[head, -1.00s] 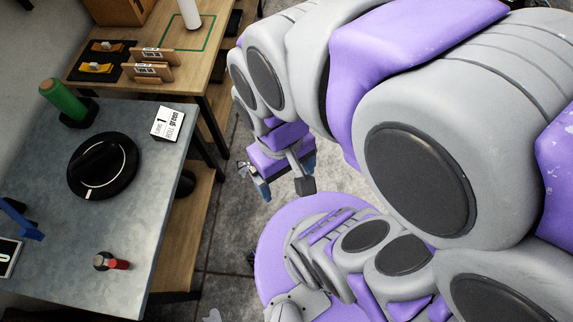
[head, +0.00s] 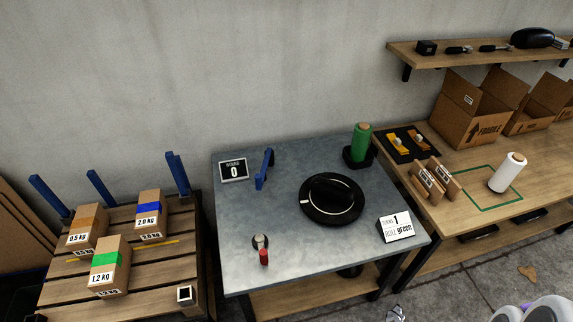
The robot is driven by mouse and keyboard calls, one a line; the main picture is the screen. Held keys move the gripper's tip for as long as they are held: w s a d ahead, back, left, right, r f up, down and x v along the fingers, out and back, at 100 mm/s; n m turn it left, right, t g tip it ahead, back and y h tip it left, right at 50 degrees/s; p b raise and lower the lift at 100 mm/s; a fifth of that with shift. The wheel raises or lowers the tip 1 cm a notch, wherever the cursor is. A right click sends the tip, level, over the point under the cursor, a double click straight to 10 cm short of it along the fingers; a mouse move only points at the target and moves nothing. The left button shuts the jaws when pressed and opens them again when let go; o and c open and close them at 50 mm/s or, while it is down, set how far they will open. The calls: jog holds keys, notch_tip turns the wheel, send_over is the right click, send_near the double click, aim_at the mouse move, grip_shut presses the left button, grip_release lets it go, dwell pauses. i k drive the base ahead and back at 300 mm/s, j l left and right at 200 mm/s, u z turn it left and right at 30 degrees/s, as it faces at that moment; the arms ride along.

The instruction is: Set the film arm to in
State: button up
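No part is labelled as the film arm, so I cannot tell for certain which it is. A green film roll (head: 361,140) stands upright on a black base (head: 352,159) at the back right of the grey table (head: 290,255). A blue bracket-like arm (head: 265,168) stands at the table's back left. A small lever with a red grip (head: 263,257) is at the front left. A black round turntable (head: 318,211) with a raised black part lies in the middle.
A pallet (head: 150,275) with three boxes is at left. A wooden bench (head: 460,230) with a white roll (head: 508,172) is at right.

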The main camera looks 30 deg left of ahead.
aim_at(260, 178)
jog(key=u, duration=1.65)
jog(key=i+j, duration=0.35)
jog(key=i, duration=0.15)
jog(key=i+j, duration=0.35)
jog(key=i+z, duration=0.05)
jog(key=i, duration=0.05)
